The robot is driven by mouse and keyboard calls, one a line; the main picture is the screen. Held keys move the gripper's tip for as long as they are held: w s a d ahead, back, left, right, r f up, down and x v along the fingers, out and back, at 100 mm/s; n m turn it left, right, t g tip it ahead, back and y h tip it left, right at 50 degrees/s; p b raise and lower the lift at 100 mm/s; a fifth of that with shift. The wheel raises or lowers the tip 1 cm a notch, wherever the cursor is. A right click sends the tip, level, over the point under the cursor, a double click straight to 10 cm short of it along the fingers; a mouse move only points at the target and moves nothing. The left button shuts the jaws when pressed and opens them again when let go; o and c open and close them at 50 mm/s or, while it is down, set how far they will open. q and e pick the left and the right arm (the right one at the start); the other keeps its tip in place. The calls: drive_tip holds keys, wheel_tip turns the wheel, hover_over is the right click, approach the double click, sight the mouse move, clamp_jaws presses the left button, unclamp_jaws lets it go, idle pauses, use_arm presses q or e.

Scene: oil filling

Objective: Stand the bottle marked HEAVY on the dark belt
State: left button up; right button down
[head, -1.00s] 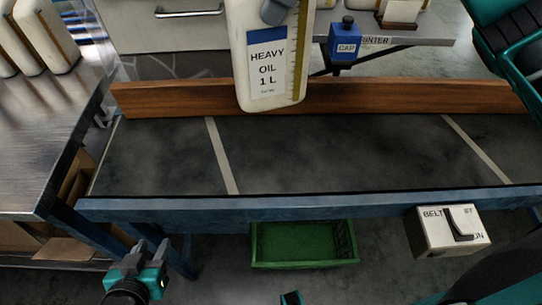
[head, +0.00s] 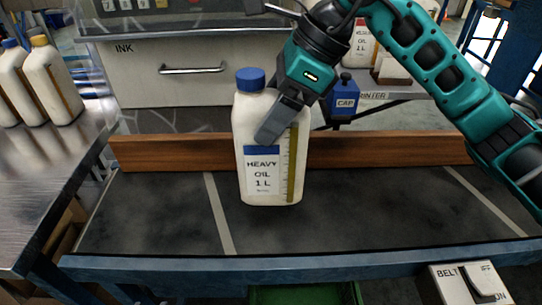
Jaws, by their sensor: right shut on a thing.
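The white bottle marked HEAVY OIL 1 L (head: 265,185) has a blue cap and a yellow level strip. It is upright at the middle of the dark belt (head: 345,215), between the two pale lines, in front of the wooden rail. Its base appears at or just above the belt; I cannot tell whether it touches. My right gripper (head: 270,132) comes from the upper right and is shut on the bottle's upper part. One finger shows across its front; the other is hidden. My left gripper is not in view.
A wooden rail (head: 370,150) runs along the belt's back edge and a blue frame (head: 330,262) along its front. A steel table (head: 50,165) with several bottles stands left. A blue CAP box (head: 345,98) is behind. A belt switch box (head: 468,285) is front right.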

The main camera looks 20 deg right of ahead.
sight(272, 151)
drive_tip(key=shift+f+b, duration=0.5)
drive_tip(key=shift+f, duration=3.35)
drive_tip(key=shift+f, duration=0.2)
drive_tip(key=shift+c, duration=0.4)
unclamp_jaws()
drive_tip(key=shift+d+r, duration=0.1)
drive_tip(key=shift+r, duration=0.2)
drive_tip(key=p+v, duration=0.1)
drive_tip(key=v, duration=1)
drive_tip(key=shift+r, duration=0.25)
drive_tip(key=shift+s+d, duration=0.1)
drive_tip(key=shift+s, duration=0.05)
